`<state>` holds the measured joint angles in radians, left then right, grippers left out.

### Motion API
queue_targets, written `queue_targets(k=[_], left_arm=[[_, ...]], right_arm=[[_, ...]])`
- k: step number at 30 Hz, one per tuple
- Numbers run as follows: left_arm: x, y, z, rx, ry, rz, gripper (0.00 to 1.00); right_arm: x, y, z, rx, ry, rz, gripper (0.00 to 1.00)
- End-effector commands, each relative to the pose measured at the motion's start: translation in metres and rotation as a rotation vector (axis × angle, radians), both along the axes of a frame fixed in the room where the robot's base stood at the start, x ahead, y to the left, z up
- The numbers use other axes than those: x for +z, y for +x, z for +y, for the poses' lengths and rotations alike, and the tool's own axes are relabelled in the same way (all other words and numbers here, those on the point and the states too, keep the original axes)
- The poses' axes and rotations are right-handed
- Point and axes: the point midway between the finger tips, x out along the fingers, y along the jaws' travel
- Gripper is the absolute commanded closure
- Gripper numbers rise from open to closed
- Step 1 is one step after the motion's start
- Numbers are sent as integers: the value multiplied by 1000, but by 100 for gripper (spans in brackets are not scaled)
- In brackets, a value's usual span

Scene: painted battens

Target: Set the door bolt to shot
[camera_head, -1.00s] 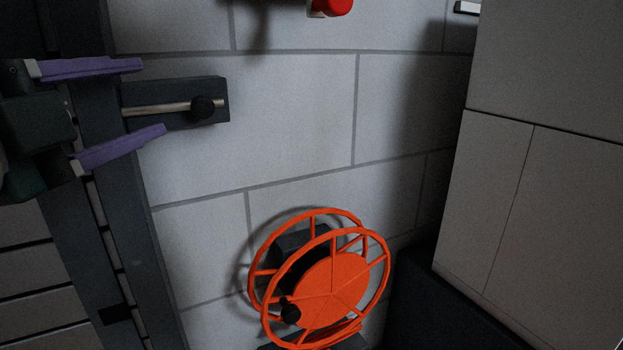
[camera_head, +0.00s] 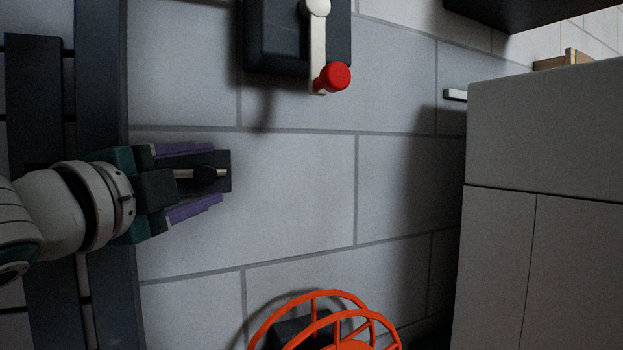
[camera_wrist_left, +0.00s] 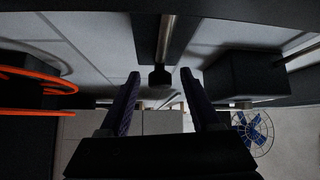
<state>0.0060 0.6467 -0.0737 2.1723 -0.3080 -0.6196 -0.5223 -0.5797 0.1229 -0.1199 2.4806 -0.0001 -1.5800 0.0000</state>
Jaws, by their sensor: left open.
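The door bolt is a dark backing plate (camera_head: 224,181) with a pale metal rod and a round black knob (camera_head: 205,173), fixed at the left of the pale block wall. My left gripper (camera_head: 214,173) is open, its purple fingers above and below the knob in the head view. The gripper body hides the plate's left part and the rod's left end. In the left wrist view the rod (camera_wrist_left: 166,38) and knob (camera_wrist_left: 160,78) show between the fingertips; I cannot tell whether either finger touches the knob. My right gripper is not in view.
A dark box with a pale lever and red knob (camera_head: 332,77) is on the wall above. An orange wheel (camera_head: 312,312) is below. A grey cabinet (camera_head: 545,130) stands at the right. Dark uprights (camera_head: 102,90) are at the left. The wall right of the bolt is clear.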

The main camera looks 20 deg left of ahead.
Motion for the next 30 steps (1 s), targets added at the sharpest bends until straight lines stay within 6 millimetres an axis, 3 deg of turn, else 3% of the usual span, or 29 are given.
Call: queue_targets(k=[14, 30], left_arm=[[1, 11, 1, 0, 1, 1, 36], [1, 11, 1, 0, 0, 1, 97]], right_arm=[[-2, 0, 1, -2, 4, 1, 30], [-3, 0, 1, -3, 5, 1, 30]])
